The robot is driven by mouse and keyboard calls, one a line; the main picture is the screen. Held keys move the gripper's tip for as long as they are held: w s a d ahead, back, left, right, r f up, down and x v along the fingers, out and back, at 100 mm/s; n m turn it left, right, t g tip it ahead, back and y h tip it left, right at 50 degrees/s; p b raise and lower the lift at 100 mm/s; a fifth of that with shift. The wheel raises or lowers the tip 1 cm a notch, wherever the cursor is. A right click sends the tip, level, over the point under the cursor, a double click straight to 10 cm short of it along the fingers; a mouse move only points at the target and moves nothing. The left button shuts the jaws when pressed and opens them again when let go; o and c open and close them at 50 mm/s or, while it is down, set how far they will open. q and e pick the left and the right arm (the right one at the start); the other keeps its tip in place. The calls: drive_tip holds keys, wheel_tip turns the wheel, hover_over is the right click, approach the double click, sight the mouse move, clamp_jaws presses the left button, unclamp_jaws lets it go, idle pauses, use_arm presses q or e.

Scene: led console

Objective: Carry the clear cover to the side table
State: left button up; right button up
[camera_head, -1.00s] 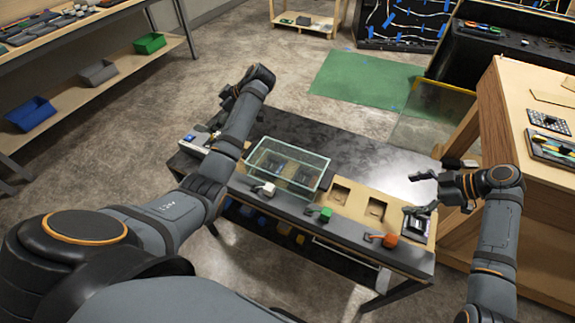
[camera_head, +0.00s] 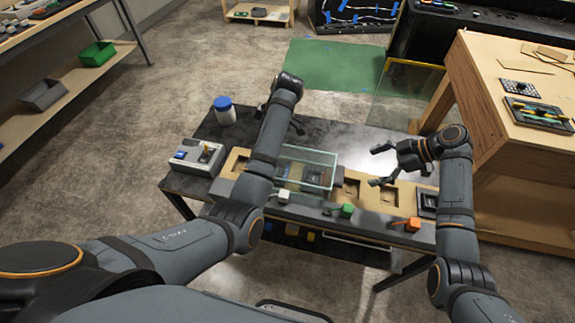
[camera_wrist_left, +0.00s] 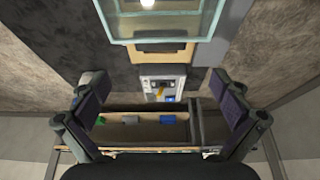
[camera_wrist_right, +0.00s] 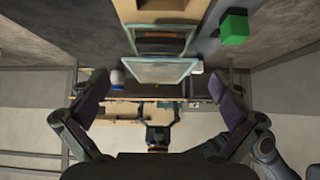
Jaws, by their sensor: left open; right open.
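The clear cover (camera_head: 318,158), a glass-like box with pale green edges, sits on the dark console table (camera_head: 345,135) over part of the tan panel. My left arm hides its left part. It also shows in the left wrist view (camera_wrist_left: 205,22) and the right wrist view (camera_wrist_right: 160,71). My left gripper (camera_head: 281,113) is open and empty, behind and left of the cover; its own wrist view shows the cover beyond the fingers. My right gripper (camera_head: 378,166) is open and empty, to the cover's right and apart from it. A wooden table (camera_head: 490,140) stands at the right.
A grey switch box (camera_head: 195,158) and a blue-lidded jar (camera_head: 224,111) stand at the console's left. White, green (camera_head: 346,210) and orange (camera_head: 413,224) blocks line its front edge. Trays and boards lie on the wooden table. A green mat (camera_head: 335,66) lies on the floor behind.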

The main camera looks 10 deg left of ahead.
sight(343, 175)
use_arm(q)
drive_tip(key=shift+d+r, duration=0.1)
drive_tip(key=shift+d, duration=0.2)
drive_tip(key=x, duration=1.1)
drive_tip(key=shift+a+r, duration=0.15)
drive_tip(key=shift+a, duration=0.2)
use_arm(e)
drive_tip(key=x, duration=1)
drive_tip(key=shift+a+f, duration=0.1)
drive_tip(key=shift+a, duration=0.15)
drive_tip(key=shift+d, duration=0.1)
use_arm(q)
drive_tip(key=shift+c, duration=0.5)
use_arm(e)
drive_tip(key=shift+c, duration=0.5)
use_arm(q)
drive_tip(key=c, duration=1.4)
use_arm(e)
drive_tip(key=c, duration=1.4)
